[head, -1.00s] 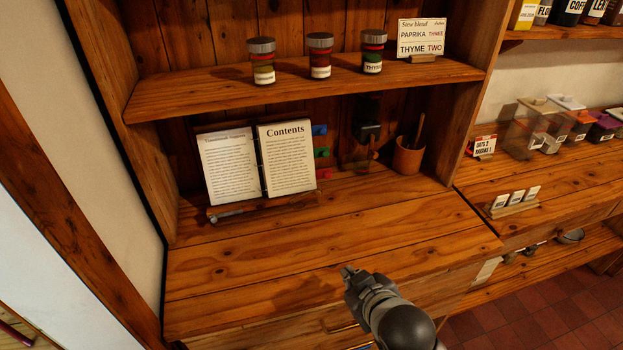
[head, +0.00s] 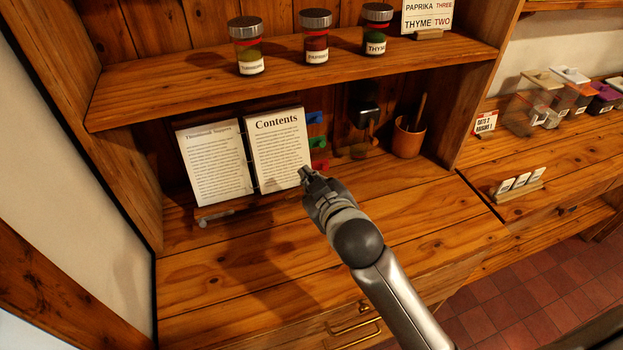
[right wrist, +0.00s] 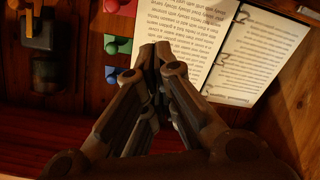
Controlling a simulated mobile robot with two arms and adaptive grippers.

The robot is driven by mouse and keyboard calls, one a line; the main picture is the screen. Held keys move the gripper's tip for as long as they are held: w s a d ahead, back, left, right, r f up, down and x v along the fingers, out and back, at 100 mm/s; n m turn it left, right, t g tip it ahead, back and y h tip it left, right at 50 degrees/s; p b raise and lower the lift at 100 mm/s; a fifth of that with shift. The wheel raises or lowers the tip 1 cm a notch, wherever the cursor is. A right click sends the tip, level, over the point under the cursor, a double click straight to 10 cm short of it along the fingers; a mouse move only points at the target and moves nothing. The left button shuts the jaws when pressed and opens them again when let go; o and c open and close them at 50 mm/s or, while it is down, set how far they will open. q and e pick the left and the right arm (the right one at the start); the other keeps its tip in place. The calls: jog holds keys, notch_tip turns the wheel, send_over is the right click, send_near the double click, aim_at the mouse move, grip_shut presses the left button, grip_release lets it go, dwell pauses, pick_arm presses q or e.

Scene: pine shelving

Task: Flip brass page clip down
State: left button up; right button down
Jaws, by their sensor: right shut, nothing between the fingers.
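An open ring-bound book stands on a wooden stand (head: 258,200) at the back of the counter. Its right page (head: 276,150) is headed Contents; its left page (head: 214,168) also has text. My right gripper (head: 306,173) is shut and empty at the lower right corner of the right page; I cannot tell whether it touches. In the right wrist view the shut fingertips (right wrist: 160,52) overlap the page edge (right wrist: 185,40). A small pale metal piece (head: 213,217) lies at the stand's lower left; I cannot tell whether it is the brass clip. My left gripper is not in view.
Blue (head: 314,117), green and red (head: 320,166) tabs sit right of the book. A wooden cup (head: 407,138) stands farther right. A shelf with three spice jars (head: 316,40) is above. The front counter is mostly clear.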

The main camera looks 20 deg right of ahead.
aim_at(302, 192)
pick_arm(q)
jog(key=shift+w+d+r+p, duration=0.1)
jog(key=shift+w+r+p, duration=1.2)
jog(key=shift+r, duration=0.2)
pick_arm(e)
jog(key=w+d+f+m, duration=0.2)
jog(key=w+f+m, duration=0.1)
jog(key=f, duration=0.4)
jog(key=shift+w+d, duration=0.25)
jog(key=shift+d, duration=0.1)
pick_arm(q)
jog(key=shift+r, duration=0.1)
pick_arm(e)
jog(key=shift+r, duration=0.1)
pick_arm(q)
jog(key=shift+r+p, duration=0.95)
jog(key=shift+p, duration=0.1)
pick_arm(e)
jog(key=shift+r, duration=0.8)
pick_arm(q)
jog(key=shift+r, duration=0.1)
pick_arm(e)
jog(key=shift+r, duration=0.1)
